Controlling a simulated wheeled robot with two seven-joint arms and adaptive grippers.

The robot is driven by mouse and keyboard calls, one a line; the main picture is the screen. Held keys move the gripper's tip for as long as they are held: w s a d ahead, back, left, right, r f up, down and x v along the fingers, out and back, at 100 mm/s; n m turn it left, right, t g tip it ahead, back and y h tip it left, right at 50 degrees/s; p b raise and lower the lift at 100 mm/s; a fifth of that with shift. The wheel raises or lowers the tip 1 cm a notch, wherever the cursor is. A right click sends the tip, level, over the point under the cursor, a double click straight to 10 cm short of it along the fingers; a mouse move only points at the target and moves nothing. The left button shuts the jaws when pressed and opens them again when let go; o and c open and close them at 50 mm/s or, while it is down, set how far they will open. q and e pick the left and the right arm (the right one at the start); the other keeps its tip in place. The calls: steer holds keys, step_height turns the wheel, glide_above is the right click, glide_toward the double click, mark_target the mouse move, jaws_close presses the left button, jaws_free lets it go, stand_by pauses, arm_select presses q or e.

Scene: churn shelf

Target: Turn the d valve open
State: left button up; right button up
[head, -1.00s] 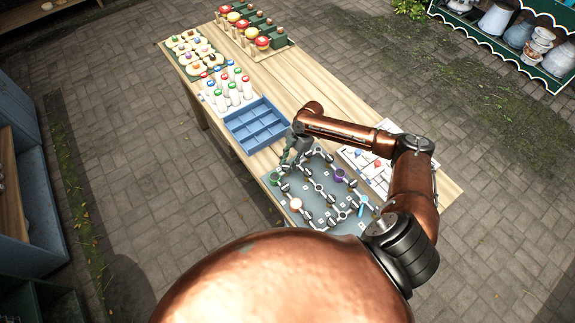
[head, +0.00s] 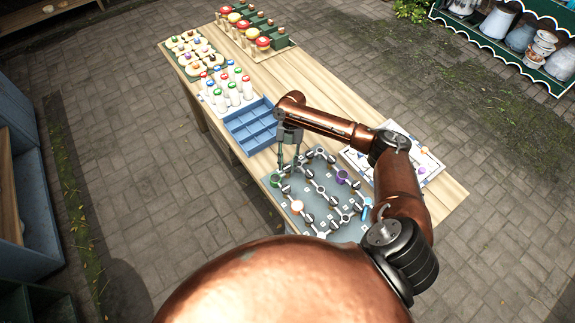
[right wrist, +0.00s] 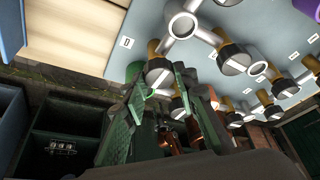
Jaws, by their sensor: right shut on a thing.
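The pipe board (head: 318,208), grey-blue with silver pipes and several dark valves with slotted pale ends, lies on the wooden table. My right gripper (head: 287,167) is over its far left corner, fingers pointing down. In the right wrist view, the dark green fingers (right wrist: 160,98) are closed in around a valve. A valve with a brass collar and pale slotted end (right wrist: 158,72) shows at the fingertips, beside a small letter card (right wrist: 126,43) that looks like D, too small to be sure. The fingers hide much of the gripped part. My left gripper is not in view.
A blue compartment tray (head: 251,127) sits just beyond the board. White bottles with coloured caps (head: 233,94) stand farther back. A white patterned board (head: 405,160) lies to the right, partly behind my right arm. Coloured cups or rings (head: 285,180) on the board sit close to the gripper.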

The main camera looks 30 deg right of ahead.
stand_by(0.4)
steer(key=o, duration=1.2)
steer(key=shift+c, duration=0.2)
steer(key=v, duration=1.2)
steer(key=shift+a, duration=0.1)
